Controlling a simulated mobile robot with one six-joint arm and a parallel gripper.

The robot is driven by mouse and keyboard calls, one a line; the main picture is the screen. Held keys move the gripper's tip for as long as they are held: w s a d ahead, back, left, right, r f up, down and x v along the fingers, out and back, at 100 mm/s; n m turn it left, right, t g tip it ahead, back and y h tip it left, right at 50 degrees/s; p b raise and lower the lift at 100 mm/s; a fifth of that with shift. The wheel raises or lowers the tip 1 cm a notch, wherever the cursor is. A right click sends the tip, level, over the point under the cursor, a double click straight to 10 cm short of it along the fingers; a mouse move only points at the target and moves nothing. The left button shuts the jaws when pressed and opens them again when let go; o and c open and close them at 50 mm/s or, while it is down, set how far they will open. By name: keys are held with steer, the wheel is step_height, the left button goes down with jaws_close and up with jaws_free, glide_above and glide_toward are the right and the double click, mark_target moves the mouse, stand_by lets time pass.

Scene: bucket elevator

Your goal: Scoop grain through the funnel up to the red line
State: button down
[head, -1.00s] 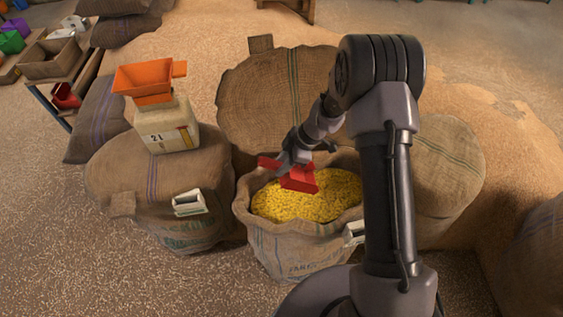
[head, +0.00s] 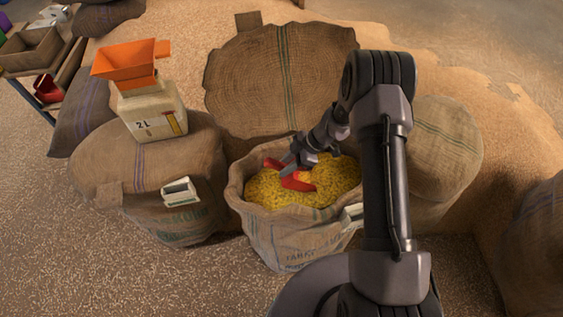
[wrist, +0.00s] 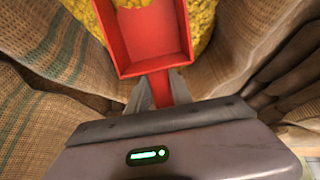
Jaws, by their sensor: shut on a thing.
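My gripper (wrist: 159,92) is shut on the handle of a red scoop (wrist: 128,45). In the head view the scoop (head: 297,182) is down at the yellow grain (head: 335,178) in the open burlap sack (head: 285,240). In the wrist view some grain lies in the far part of the scoop, and its near part is bare. An orange funnel (head: 128,66) sits on top of a cream container (head: 150,113) marked 2L, which stands on a closed sack at the left. A small red mark shows on the container's label strip; I cannot make out the fill level.
The closed sack (head: 150,165) at left has a pale clip (head: 181,191) on its front. A large sack (head: 280,85) stands behind the grain sack, and another (head: 435,150) at right. A table with a red scoop-like item (head: 47,88) is at far left.

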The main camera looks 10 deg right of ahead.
mark_target(297, 175)
steer(key=shift+h, duration=0.6)
steer(key=d+f, duration=0.1)
steer(key=f, duration=0.1)
steer(key=d+f, duration=0.1)
steer(key=f, duration=0.2)
steer(key=d+f, duration=0.2)
steer(key=shift+d+f, duration=0.1)
steer(key=shift+f, duration=0.05)
steer(key=a+r+h+p, duration=0.1)
steer(key=h+p, duration=0.1)
steer(key=p, duration=0.3)
steer(key=shift+r+h+p, duration=0.15)
steer(key=shift+h+p, duration=0.15)
steer(key=r+h+p, duration=0.1)
steer(key=r+p, duration=0.1)
steer(key=a+r+p, duration=0.1)
steer(key=r+p, duration=0.2)
steer(key=r+h+p, duration=0.1)
steer(key=r+p, duration=0.2)
steer(key=shift+a+h, duration=0.3)
steer(key=a+h+b, duration=0.1)
steer(key=a, duration=0.2)
steer(key=shift+h, duration=0.4)
step_height(297, 175, up, 3)
steer(key=shift+a+r+p, duration=0.1)
steer(key=shift+p, duration=0.75)
steer(key=shift+a+r+p, duration=0.25)
steer(key=shift+r+p, duration=0.05)
steer(key=shift+r, duration=0.45)
